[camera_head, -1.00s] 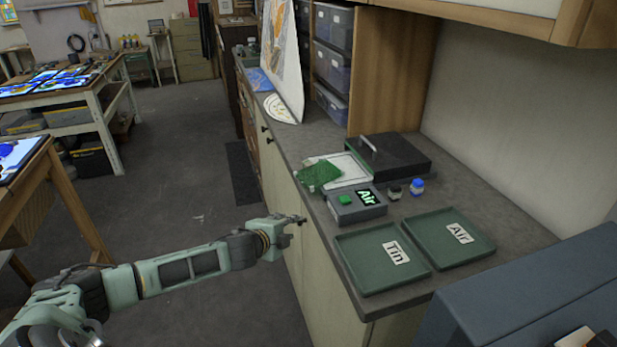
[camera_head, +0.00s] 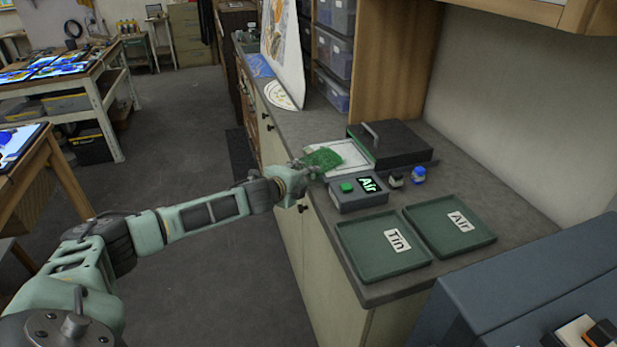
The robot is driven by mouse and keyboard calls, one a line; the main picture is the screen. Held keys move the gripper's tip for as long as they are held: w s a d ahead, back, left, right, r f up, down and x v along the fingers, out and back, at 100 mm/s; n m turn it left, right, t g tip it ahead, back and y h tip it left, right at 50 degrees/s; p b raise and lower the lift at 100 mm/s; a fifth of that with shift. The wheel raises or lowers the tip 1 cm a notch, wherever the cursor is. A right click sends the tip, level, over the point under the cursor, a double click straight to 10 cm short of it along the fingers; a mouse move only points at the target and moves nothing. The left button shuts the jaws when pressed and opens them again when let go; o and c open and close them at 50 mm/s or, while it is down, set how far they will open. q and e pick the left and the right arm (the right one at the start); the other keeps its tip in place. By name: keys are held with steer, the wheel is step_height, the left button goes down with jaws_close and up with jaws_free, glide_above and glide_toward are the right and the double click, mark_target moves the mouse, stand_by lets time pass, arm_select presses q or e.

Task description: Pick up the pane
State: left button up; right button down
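The green pane (camera_head: 323,158) lies at the left edge of the counter, partly over a white sheet or plate (camera_head: 350,153). My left gripper (camera_head: 312,172) is at the pane's near left edge, and its fingers overlap the pane in the picture. Its fingertips are small and dark here, so I cannot tell whether they are closed on the pane or only beside it. My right gripper is not in view.
A grey box (camera_head: 350,203) with a green button and a lit "Air" display stands just right of the gripper. Two small jars (camera_head: 418,175), a black lidded unit (camera_head: 400,147), a "Tin" tray (camera_head: 375,262) and an "Air" tray (camera_head: 470,240) share the counter (camera_head: 340,257).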

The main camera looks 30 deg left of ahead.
arm_select(q)
steer(key=shift+x, duration=0.8)
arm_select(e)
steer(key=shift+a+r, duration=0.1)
arm_select(q)
steer(key=shift+c, duration=1.3)
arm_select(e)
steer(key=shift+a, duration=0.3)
arm_select(q)
jaws_close()
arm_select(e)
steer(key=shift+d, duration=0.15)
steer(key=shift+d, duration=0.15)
